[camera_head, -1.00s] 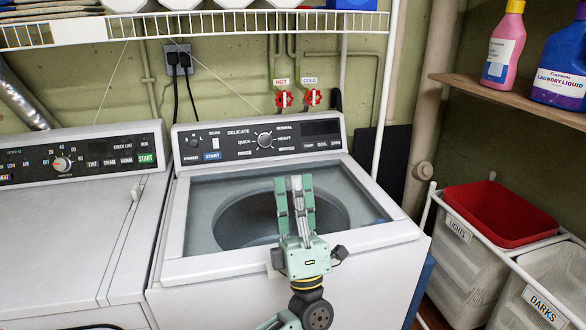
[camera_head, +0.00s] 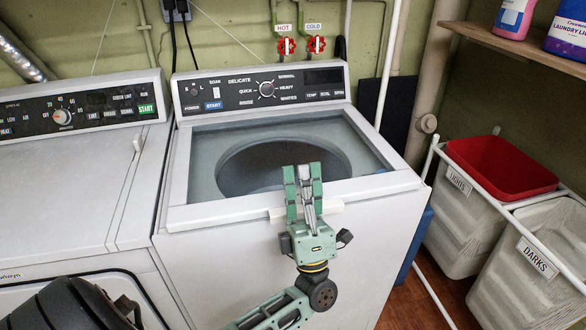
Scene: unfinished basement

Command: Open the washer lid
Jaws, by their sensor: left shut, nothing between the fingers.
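The white top-load washer (camera_head: 370,235) stands in the middle, its dark control panel (camera_head: 262,88) at the back. Its lid (camera_head: 229,207) lies flat on top and looks shut; the round drum opening shows through the grey window. A pale handle tab (camera_head: 334,206) sticks out at the lid's front edge. My left gripper (camera_head: 302,173) is upright in front of the washer, with its fingers shut and empty. The fingers overlap the front edge and hide the middle of the tab; I cannot tell whether they touch it. My right gripper is not in view.
Laundry bins, one labelled DARKS (camera_head: 535,258), stand on the right. Red valves (camera_head: 317,44) are on the wall behind. A wooden shelf (camera_head: 515,45) holds detergent bottles.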

